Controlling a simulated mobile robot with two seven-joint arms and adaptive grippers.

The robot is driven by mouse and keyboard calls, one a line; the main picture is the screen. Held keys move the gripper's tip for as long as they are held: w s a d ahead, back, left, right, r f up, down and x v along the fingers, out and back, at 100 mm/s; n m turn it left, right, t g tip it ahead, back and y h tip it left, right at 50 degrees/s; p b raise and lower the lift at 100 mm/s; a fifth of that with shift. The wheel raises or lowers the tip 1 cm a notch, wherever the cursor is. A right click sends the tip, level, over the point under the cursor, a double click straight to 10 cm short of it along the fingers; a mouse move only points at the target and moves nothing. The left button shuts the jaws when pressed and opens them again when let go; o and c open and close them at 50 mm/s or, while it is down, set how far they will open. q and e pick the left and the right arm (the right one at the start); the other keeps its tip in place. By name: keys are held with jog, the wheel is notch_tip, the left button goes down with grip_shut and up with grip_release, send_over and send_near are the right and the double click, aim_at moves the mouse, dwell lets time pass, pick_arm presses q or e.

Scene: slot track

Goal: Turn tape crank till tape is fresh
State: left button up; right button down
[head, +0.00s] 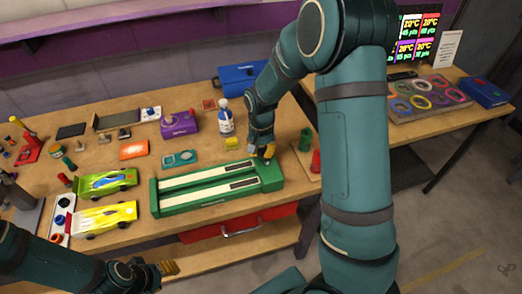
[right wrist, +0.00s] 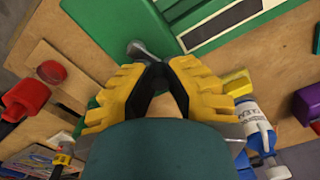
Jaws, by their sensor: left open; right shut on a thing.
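The green device (head: 217,205) with two long white strips (head: 207,178) lies on the workbench. Each strip has a dark patch near its right end. In the right wrist view, a grey metal crank (right wrist: 138,48) shows at the green device's (right wrist: 203,35) end. My right gripper (head: 264,152) is above the device's right end; in the right wrist view its yellow fingers (right wrist: 155,78) are shut on the crank's handle, which they mostly hide. My left gripper (head: 168,268) is open and empty, low in front of the bench, away from the device.
Two slot cars, one green (head: 106,182) and one yellow (head: 103,218), stand left of the device. Behind it are a white-and-blue bottle (head: 225,120), a yellow block (head: 232,142) and a purple box (head: 180,124). Green (head: 305,140) and red (head: 316,161) posts stand close on the right.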

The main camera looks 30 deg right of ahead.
aim_at(261, 149)
jog(key=shift+w, duration=0.15)
jog(key=c, duration=0.9)
grip_release()
jog(key=shift+r, duration=0.1)
notch_tip(261, 149, up, 12)
jog(key=shift+f, duration=0.1)
